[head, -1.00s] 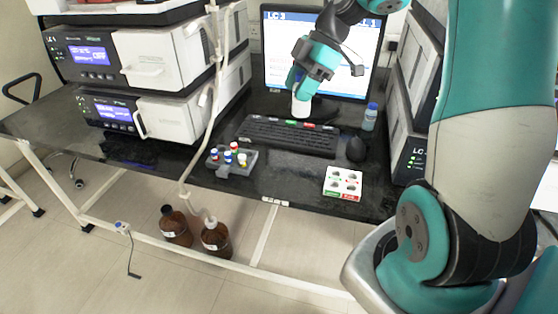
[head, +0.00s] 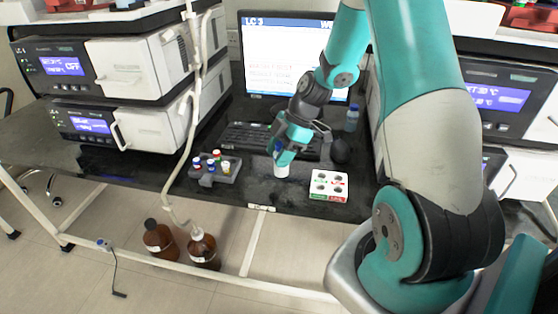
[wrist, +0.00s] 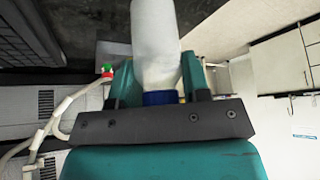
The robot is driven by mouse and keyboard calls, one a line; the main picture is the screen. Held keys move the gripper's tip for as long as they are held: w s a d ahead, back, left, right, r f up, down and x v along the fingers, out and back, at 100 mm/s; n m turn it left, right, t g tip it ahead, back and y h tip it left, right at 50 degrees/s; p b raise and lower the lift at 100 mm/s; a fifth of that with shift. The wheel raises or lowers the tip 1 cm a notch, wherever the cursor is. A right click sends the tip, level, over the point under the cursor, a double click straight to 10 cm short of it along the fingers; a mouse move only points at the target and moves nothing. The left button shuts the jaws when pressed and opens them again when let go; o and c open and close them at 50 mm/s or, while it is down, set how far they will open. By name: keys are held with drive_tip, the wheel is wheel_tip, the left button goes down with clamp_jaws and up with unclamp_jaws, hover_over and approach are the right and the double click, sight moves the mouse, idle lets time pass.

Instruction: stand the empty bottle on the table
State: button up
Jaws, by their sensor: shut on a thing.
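My gripper (head: 284,155) is shut on a whitish bottle (head: 281,171), low over the front part of the black table (head: 255,188). In the wrist view the bottle (wrist: 155,40) lies between the fingers, its blue cap (wrist: 160,98) close to the palm and its pale body reaching out past the fingertips. In the head view the bottle looks roughly upright, base down. I cannot tell whether its base touches the table. No liquid shows in it.
A grey tray of small capped vials (head: 215,169) is left of the bottle, a white vial rack (head: 328,186) right of it. Behind are a keyboard (head: 262,139), a mouse (head: 341,150) and another blue-capped bottle (head: 352,118). The table's front edge is close.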

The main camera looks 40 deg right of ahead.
drive_tip(key=shift+f, duration=1.25)
drive_tip(key=o, duration=0.9)
